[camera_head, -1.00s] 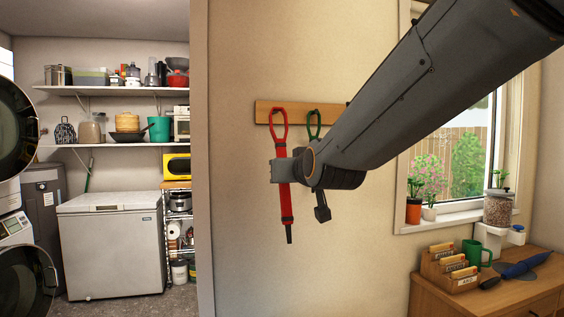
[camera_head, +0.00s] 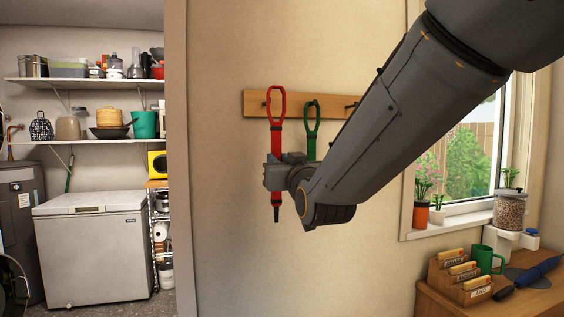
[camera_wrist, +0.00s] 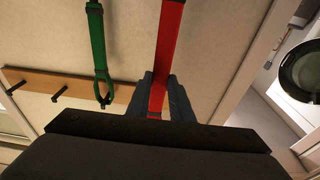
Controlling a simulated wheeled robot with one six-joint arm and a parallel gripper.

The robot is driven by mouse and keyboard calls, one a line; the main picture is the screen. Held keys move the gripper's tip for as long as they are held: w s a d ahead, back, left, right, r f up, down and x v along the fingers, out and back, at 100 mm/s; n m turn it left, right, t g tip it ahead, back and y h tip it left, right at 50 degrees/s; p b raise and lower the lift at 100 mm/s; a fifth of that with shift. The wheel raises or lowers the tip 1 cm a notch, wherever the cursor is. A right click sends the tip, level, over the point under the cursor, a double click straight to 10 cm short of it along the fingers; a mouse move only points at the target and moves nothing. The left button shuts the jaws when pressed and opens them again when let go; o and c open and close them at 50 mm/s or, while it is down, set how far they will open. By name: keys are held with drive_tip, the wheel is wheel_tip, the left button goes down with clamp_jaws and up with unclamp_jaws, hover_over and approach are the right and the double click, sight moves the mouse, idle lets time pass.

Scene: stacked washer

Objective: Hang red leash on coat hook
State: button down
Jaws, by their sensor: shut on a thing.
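The red leash (camera_head: 276,132) is upright, with its loop at the top in front of the left part of the wooden hook rail (camera_head: 228,103). My gripper (camera_head: 277,178) is shut on the red leash's strap below the loop; the lower end hangs beneath the jaws. In the wrist view the red strap (camera_wrist: 168,50) runs between my two fingers (camera_wrist: 157,95). A hook peg (camera_head: 264,103) shows at the loop's left side; I cannot tell whether the loop is around it. Dark pegs (camera_wrist: 57,92) show on the rail in the wrist view.
A green leash (camera_head: 312,125) hangs on the rail just right of the red one, partly behind my arm. A window (camera_head: 470,150) and a wooden cabinet with a card holder (camera_head: 460,275) are at right. A wall edge (camera_head: 177,200) stands at left.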

drive_tip(key=w+a+f+b, duration=0.1)
drive_tip(key=w+a, duration=0.1)
drive_tip(key=w, duration=0.6)
drive_tip(key=shift+w+a+f+b, duration=0.25)
drive_tip(key=shift+a+f+b, duration=0.1)
drive_tip(key=shift+f, duration=0.05)
idle(0.6)
idle(0.7)
drive_tip(key=c, duration=1.5)
unclamp_jaws()
